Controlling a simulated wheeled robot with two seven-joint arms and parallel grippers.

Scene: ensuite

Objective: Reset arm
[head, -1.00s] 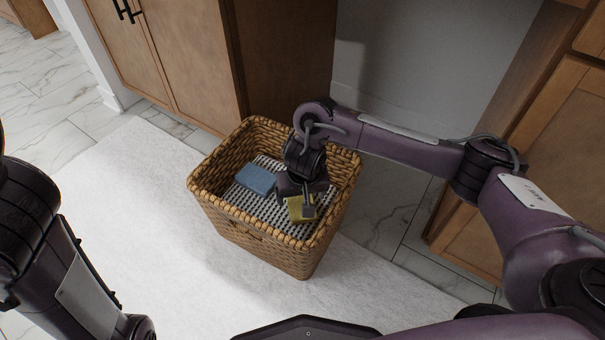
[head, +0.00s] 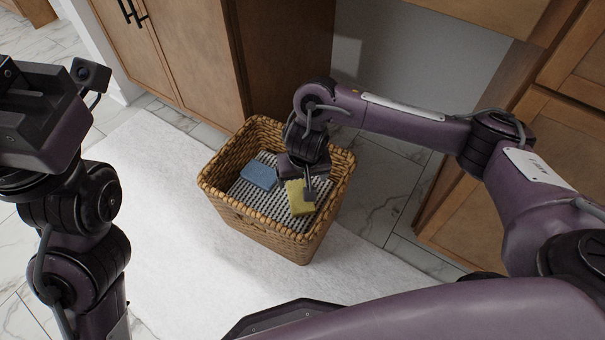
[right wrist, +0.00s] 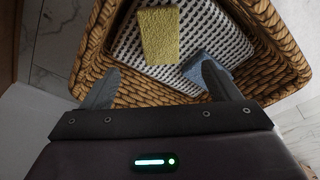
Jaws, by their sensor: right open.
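My right gripper (head: 306,182) hangs over the right part of the wicker basket (head: 270,235). In the right wrist view its two fingers (right wrist: 162,68) are spread wide with nothing between them. A yellow sponge (head: 298,203) lies in the basket beside the fingers; it also shows in the right wrist view (right wrist: 158,36), ahead of the fingertips. A blue sponge (head: 259,176) lies to its left in the head view. My left gripper (head: 40,115) is raised at the upper left edge, away from the basket; its fingers cannot be made out.
A black-and-white patterned cloth (head: 262,199) lines the basket, which stands on a white rug (head: 165,215). Wooden cabinets (head: 180,55) stand behind it, and a drawer unit (head: 480,190) stands at the right. Rug space left of the basket is clear.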

